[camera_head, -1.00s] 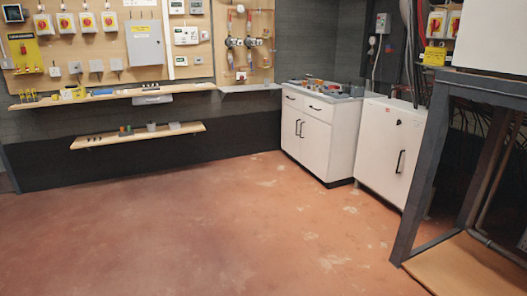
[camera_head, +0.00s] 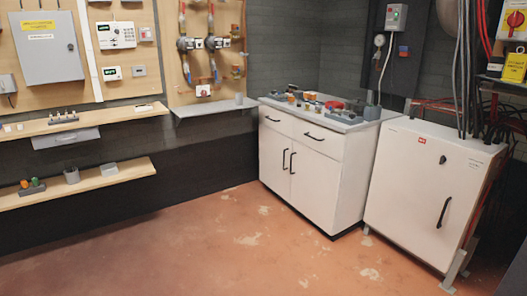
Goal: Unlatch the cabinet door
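A white cabinet (camera_head: 422,195) stands on metal feet at the right. Its closed front door has a black vertical handle (camera_head: 443,212) and a small dark latch or lock (camera_head: 443,160) above it. A second white cabinet (camera_head: 315,165) stands to its left, with two drawers and two doors, all shut, with black handles. The frames do not show which cabinet the task means. Neither of my grippers is in view.
Small parts and tools lie on the left cabinet's grey top (camera_head: 345,117). Wooden shelves (camera_head: 110,177) line the left wall. Cables hang behind the right cabinet. The reddish floor (camera_head: 210,245) in front is clear.

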